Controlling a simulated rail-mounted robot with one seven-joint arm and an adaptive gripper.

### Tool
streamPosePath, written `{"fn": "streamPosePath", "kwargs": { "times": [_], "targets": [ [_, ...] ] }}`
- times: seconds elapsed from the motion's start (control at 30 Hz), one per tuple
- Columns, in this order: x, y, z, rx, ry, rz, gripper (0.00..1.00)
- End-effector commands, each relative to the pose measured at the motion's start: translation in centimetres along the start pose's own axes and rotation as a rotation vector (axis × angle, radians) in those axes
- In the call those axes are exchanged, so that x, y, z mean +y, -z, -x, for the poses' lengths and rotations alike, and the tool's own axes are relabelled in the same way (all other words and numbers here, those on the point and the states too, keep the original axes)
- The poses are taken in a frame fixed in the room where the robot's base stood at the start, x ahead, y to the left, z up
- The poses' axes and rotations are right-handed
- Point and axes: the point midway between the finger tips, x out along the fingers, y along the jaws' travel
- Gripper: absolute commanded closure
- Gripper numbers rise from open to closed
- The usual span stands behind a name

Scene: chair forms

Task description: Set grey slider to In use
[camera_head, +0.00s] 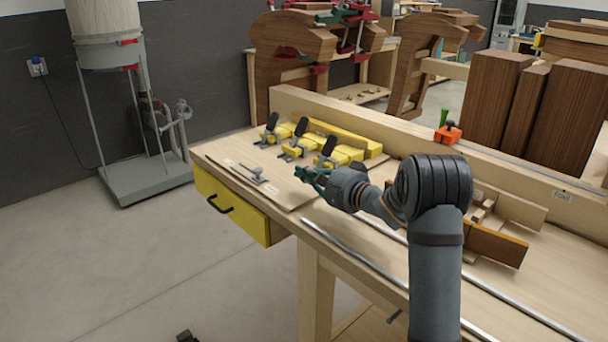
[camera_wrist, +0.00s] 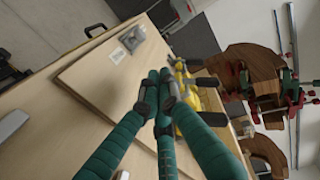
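The grey slider (camera_head: 257,175) appears as a small grey fitting with a raised knob on the thin wooden board at the bench's left end. Small pale labels lie beside it, too small to read. In the wrist view a grey fitting (camera_wrist: 131,38) sits by a white label (camera_wrist: 117,55); I cannot tell surely whether it is the slider. My gripper (camera_head: 312,177), with teal fingers, is right of the slider and apart from it. In the wrist view the dark fingertips (camera_wrist: 160,92) are bunched close together above the board, with nothing seen between them.
Several yellow clamps with black handles (camera_head: 300,140) stand just behind the board. A yellow drawer (camera_head: 232,204) with a black handle is under the bench's left end. A metal rail (camera_head: 350,262) runs along the front. An orange clamp (camera_head: 448,132) sits on the back ledge.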

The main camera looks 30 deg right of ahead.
Motion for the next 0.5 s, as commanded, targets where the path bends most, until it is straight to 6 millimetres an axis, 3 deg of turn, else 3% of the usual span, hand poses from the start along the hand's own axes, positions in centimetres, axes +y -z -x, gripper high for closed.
{"fn": "streamPosePath", "kwargs": {
  "times": [0.3,0.5],
  "targets": [
    [-0.1,-0.1,-6.7,-0.002,0.0,-0.001,1.0],
    [-0.1,-2.1,-8.5,-0.001,-0.001,-0.001,1.0]
  ]
}}
